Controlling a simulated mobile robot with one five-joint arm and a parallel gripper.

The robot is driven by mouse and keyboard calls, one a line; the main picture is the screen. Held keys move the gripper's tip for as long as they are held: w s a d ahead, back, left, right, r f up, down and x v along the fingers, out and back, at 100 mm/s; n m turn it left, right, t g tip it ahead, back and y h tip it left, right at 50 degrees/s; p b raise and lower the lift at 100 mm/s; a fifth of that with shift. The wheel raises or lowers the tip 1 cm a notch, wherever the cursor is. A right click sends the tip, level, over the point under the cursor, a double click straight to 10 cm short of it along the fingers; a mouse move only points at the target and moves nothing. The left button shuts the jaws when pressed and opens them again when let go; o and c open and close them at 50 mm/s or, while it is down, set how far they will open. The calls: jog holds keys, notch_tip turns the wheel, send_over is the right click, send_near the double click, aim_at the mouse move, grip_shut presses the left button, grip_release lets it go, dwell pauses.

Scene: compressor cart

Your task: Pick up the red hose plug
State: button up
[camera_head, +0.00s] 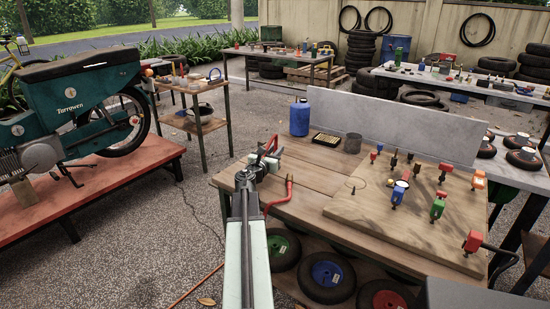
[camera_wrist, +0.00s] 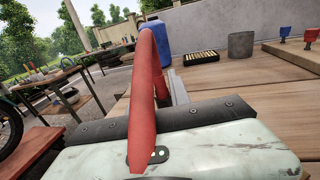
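A red block-like piece with a dark hose (camera_head: 473,242) running off it sits at the near right edge of the wooden board (camera_head: 360,212); it looks like the red hose plug. Smaller red-topped pieces stand farther back on the board, at its back left (camera_head: 373,157) and near its middle back (camera_head: 445,171). My gripper (camera_head: 268,150) is above the left part of the bench, well left of these pieces. A red tube hides much of the wrist view, so its fingers are unclear.
Blue (camera_head: 398,192), green (camera_head: 438,207) and orange (camera_head: 479,180) pieces stand on the board. A blue canister (camera_head: 299,118), a dark tray (camera_head: 326,139) and a grey cup (camera_head: 352,143) stand behind, before a grey upright panel (camera_head: 400,133). The bench's left planks are mostly clear.

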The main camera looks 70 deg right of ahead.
grip_shut()
jog(key=shift+r, duration=0.1)
notch_tip(320, 180, up, 25)
jog(key=p, duration=2.4)
jog(key=shift+f+p, duration=0.2)
jog(key=shift+p, duration=0.2)
